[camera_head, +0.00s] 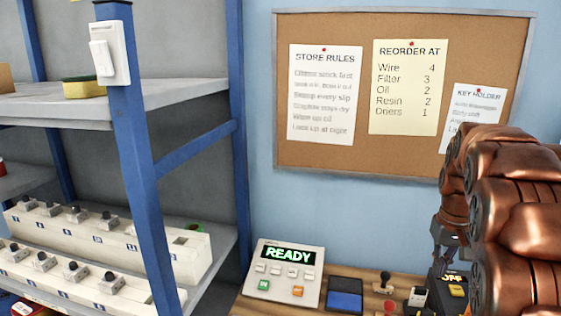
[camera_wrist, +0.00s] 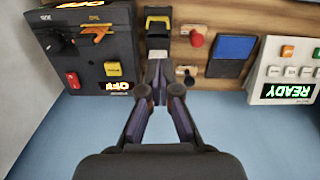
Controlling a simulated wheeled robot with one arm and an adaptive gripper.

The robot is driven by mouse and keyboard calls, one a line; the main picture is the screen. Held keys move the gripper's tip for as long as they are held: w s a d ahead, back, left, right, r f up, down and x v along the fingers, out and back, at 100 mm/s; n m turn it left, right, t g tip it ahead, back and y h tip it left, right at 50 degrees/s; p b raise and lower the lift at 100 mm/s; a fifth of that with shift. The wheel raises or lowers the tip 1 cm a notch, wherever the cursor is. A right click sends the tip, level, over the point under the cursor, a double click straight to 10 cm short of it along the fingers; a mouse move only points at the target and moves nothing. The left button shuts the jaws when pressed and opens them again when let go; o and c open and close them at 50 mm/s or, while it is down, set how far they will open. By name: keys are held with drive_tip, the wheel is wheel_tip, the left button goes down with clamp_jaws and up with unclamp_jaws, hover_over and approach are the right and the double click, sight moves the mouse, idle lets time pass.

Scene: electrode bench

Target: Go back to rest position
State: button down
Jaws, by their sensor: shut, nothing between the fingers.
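My gripper (camera_wrist: 158,72) is shut and empty in the wrist view, its dark fingers meeting at the tips. They point toward the wooden bench (camera_wrist: 190,77) and its row of devices. In the head view my gripper (camera_head: 450,238) is at the right, partly hidden behind my copper-coloured arm. It is above the black control box (camera_head: 452,290). In the wrist view this box (camera_wrist: 92,50) is left of the fingers and shows OFF, with a red switch, a yellow button and an orange lever.
A READY console (camera_head: 285,272) and a blue pad (camera_head: 345,293) stand on the bench. A red knob (camera_wrist: 197,40) and a yellow-black device (camera_wrist: 158,22) are near the fingertips. A blue-posted shelf (camera_head: 150,190) stands left. A corkboard (camera_head: 340,160) hangs on the wall behind.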

drive_tip(key=s+a+f+n+g, duration=0.1)
drive_tip(key=s+a, duration=1.3)
drive_tip(key=a, duration=0.1)
drive_tip(key=s+a+f+n, duration=0.1)
drive_tip(key=s+a+f, duration=0.1)
drive_tip(key=s, duration=0.5)
drive_tip(key=s+a+f+n+g, duration=0.1)
drive_tip(key=s+a+f, duration=0.2)
drive_tip(key=s+a, duration=0.2)
drive_tip(key=s, duration=0.3)
drive_tip(key=shift+s+f, duration=0.25)
drive_tip(key=shift+f, duration=0.1)
